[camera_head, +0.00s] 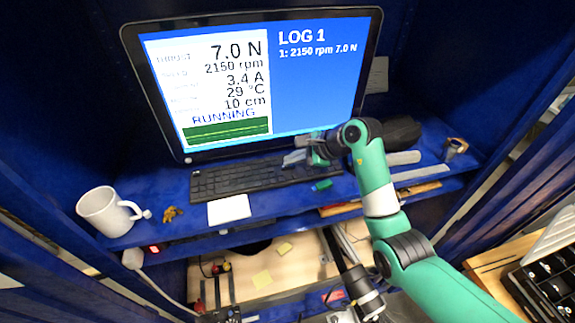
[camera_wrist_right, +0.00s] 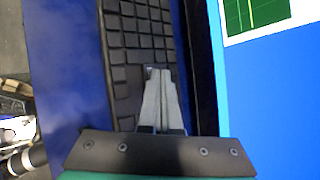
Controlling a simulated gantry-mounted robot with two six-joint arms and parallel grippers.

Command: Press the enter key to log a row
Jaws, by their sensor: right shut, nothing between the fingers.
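A black keyboard (camera_head: 238,179) lies on the blue shelf in front of the monitor (camera_head: 250,75). The monitor shows "LOG 1" with one row, "1: 2150 rpm 7.0 N", and the word RUNNING. My right gripper (camera_head: 290,160) is at the right end of the keyboard. In the right wrist view the gripper (camera_wrist_right: 158,75) is shut and empty, its fingertips over the keys of the keyboard (camera_wrist_right: 138,40). The tips hide the key beneath them, and I cannot tell whether they touch it. My left gripper is not in view.
A white mug (camera_head: 103,211) and brass keys (camera_head: 171,214) are at the shelf's left. A white note (camera_head: 229,209) lies before the keyboard, and a green block (camera_head: 322,185) is near its right end. Rulers or bars and a tape roll (camera_head: 455,148) are at right.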

